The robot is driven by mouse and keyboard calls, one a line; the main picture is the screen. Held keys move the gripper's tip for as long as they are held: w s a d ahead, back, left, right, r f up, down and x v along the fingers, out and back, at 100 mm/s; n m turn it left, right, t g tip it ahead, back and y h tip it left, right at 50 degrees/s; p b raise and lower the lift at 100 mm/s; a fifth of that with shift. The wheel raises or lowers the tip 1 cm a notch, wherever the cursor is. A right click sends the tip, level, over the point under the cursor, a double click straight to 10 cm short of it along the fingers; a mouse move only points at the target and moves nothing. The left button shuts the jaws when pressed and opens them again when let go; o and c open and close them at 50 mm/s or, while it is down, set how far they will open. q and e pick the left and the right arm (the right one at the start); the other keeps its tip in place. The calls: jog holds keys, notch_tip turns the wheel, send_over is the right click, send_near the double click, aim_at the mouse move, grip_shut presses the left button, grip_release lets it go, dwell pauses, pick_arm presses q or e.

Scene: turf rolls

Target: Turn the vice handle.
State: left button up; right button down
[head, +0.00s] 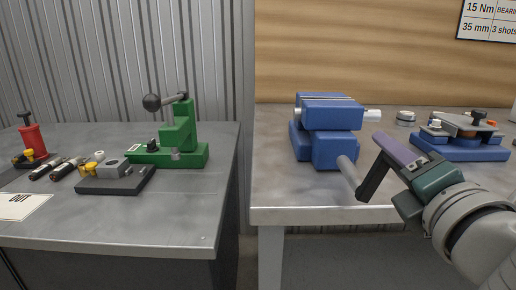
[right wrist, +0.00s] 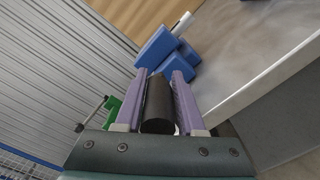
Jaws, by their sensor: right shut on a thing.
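The blue vice (head: 331,112) stands on the right-hand table. A silver rod (head: 349,174) sticks out of its near side and meets the black vice handle (head: 371,184), which slants up to the right. My right gripper (head: 384,150), with purple fingers, is shut on the black handle. In the right wrist view, the black handle (right wrist: 158,104) lies between the two purple fingers, and the blue vice (right wrist: 158,50) shows beyond them. The fingers hide part of the handle. My left gripper is not in view.
A blue fixture (head: 462,149) and a round metal part (head: 405,118) sit right of the vice. The left table (head: 190,215) holds a green press (head: 178,140), a dark block (head: 115,180) and small tools. A gap separates the tables. The right table's front edge is clear.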

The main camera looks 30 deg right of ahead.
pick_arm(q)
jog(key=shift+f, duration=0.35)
pick_arm(e)
jog(key=shift+s+d+f+m, duration=0.25)
jog(key=shift+d+m, duration=0.1)
jog(key=shift+m, duration=0.65)
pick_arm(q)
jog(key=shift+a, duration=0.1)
pick_arm(e)
jog(key=c, duration=0.6)
grip_release()
